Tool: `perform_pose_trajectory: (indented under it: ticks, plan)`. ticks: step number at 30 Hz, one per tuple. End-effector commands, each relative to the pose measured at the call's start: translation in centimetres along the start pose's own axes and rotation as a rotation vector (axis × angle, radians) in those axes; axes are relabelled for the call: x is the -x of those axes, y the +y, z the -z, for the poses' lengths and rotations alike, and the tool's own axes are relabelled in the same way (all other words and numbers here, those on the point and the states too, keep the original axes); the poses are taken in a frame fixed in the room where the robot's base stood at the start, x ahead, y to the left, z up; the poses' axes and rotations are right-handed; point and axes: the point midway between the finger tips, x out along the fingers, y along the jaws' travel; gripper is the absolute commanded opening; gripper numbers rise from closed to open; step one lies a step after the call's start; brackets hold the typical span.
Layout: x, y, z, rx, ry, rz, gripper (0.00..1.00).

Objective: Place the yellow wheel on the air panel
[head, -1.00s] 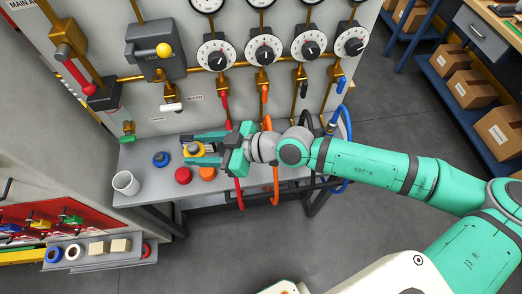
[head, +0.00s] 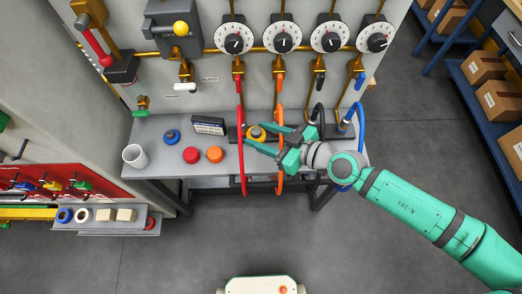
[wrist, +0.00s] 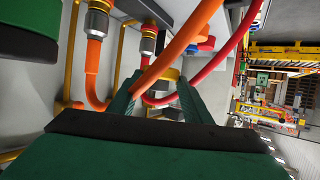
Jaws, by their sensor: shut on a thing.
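The yellow wheel (head: 257,132) is between the fingertips of my gripper (head: 262,138), which is shut on it. It has a dark centre and is held near the front of the air panel (head: 213,97), just right of the red hose. In the wrist view, part of the yellow wheel (wrist: 167,75) shows between the green fingers, partly hidden by an orange hose and a red hose crossing in front. The air panel carries a row of white dials, with valves and coloured hoses below them. I cannot tell whether the wheel touches a hose.
The grey shelf (head: 155,128) holds a white cup (head: 135,156), a blue wheel (head: 172,136), a red wheel (head: 191,155), an orange wheel (head: 214,154) and a dark sign (head: 209,125). The red hose (head: 242,180), orange hose (head: 280,180) and blue hose (head: 360,130) hang around my gripper.

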Motion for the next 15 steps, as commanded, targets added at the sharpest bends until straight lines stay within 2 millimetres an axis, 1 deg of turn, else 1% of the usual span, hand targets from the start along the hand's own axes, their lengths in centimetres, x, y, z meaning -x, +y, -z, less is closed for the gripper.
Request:
perform_pose_trajectory:
  ticks: [1, 5, 15]
  plan:
    - [-0.4, 0.0, -0.7, -0.002, 0.0, 0.002, 0.2]
    - [-0.7, -0.2, -1.4, -0.002, 0.004, 0.008, 0.2]
    - [-1.6, 0.0, -4.0, -0.004, -0.001, 0.0, 0.2]
